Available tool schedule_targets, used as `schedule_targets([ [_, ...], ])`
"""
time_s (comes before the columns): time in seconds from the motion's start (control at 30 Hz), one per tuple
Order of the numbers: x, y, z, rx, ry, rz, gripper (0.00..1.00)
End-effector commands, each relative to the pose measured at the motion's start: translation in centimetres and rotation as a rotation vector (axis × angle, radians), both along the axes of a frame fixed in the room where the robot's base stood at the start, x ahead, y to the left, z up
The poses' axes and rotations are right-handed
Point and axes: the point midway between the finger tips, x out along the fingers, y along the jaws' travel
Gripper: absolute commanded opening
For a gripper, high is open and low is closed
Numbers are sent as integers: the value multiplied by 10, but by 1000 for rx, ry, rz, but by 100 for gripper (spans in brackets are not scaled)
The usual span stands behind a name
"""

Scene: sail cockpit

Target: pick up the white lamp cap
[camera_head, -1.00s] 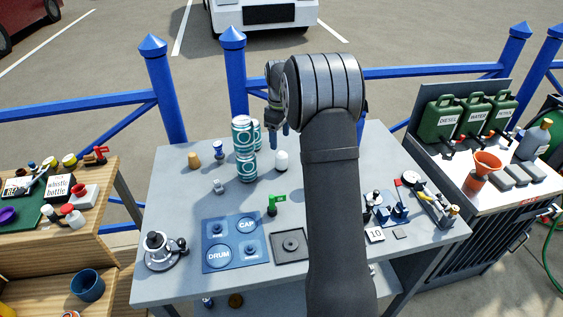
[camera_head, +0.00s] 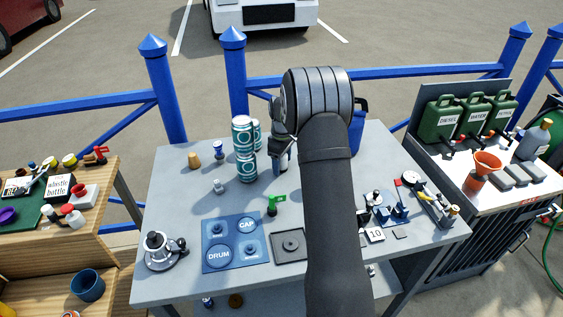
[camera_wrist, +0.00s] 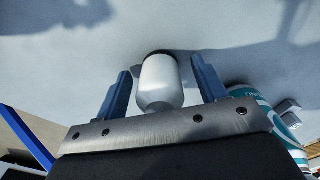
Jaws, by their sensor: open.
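The white lamp cap (camera_wrist: 160,82) stands on the grey table, between the two blue fingers of my gripper (camera_wrist: 162,90) in the wrist view. Clear gaps show on both sides of it, so my gripper is open around it and not pressing on it. In the head view my gripper (camera_head: 281,158) is low over the table, right of the stacked teal-and-white cans (camera_head: 244,150). There the lamp cap is hidden behind my gripper and arm.
The cans stand close beside my gripper and also show in the wrist view (camera_wrist: 285,125). A green-topped piece (camera_head: 275,204), a blue board marked DRUM and CAP (camera_head: 208,232) and a dark square tray (camera_head: 278,252) lie nearer the front. A blue container (camera_head: 357,130) stands at the back right.

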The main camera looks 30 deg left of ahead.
Motion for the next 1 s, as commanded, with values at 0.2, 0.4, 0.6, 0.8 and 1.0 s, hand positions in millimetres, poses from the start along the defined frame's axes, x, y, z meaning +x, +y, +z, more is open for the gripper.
schedule_targets([
  [0.2, 0, 0, 0, 0, 0, 0, 39],
  [0.4, 0, 0, 1, 0, 0, 0, 16],
  [0.6, 0, 0, 2, 0, 0, 0, 16],
  [0.8, 0, 0, 15, 1, -2, 0, 16],
  [1.0, 1, -5, 47, 1, -2, -2, 16],
])
